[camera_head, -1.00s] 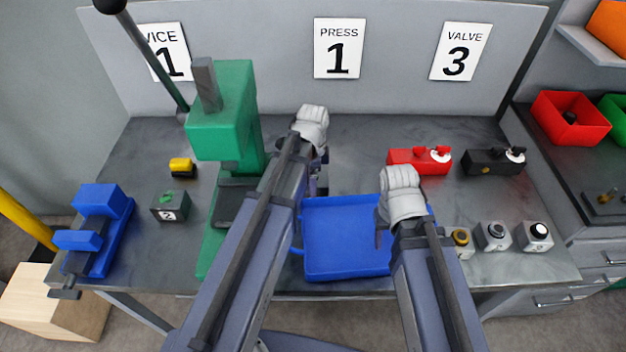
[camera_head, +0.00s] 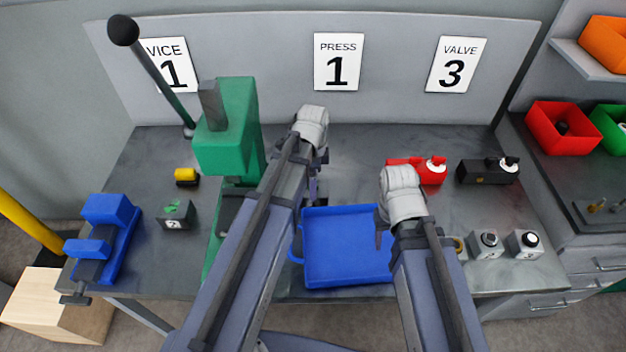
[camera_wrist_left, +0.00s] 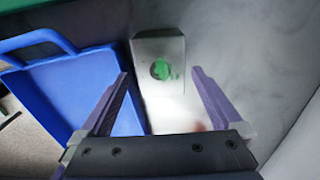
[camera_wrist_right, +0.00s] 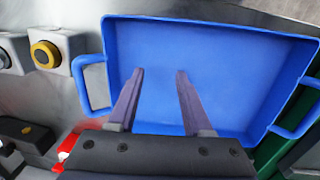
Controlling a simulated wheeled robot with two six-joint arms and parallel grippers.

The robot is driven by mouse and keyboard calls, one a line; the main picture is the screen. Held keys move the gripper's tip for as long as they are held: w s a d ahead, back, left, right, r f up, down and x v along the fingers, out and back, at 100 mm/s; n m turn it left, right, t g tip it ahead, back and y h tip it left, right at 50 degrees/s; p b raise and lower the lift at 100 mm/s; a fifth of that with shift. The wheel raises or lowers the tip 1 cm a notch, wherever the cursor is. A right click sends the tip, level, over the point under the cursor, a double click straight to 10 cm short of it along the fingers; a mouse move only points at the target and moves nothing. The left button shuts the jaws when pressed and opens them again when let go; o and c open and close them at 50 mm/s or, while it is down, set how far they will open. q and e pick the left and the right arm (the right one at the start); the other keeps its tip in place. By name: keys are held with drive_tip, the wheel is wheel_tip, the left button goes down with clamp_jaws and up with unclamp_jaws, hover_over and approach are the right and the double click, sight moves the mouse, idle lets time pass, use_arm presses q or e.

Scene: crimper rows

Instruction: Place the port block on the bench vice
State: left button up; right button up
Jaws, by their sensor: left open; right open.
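The blue bench vice (camera_head: 108,210) stands at the left end of the bench, with nothing visible in its jaws. A dark block with a green top and a number label (camera_head: 174,216) stands right of it. In the left wrist view, a grey block with a round green fitting (camera_wrist_left: 160,55) lies beyond my open left fingers (camera_wrist_left: 160,95); my arm seems to hide it in the head view. I cannot tell which block is the port block. My left gripper (camera_head: 318,188) is empty. My right gripper (camera_head: 383,238) is open and empty over the blue tray (camera_head: 345,250).
The green press (camera_head: 228,150) stands between the vice and my left arm. A yellow-and-black piece (camera_head: 187,177) lies behind the dark block. Red (camera_head: 430,172) and black (camera_head: 485,172) valve pieces and grey knobbed blocks (camera_head: 524,244) are at the right.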

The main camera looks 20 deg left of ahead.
use_arm(q)
wheel_tip(320, 180, up, 8)
drive_tip(key=p, duration=0.6)
drive_tip(key=shift+p, duration=0.3)
drive_tip(key=s+d+n+y, duration=0.1)
drive_tip(key=s+d+n, duration=1)
drive_tip(key=s, duration=0.2)
drive_tip(key=shift+s, duration=0.4)
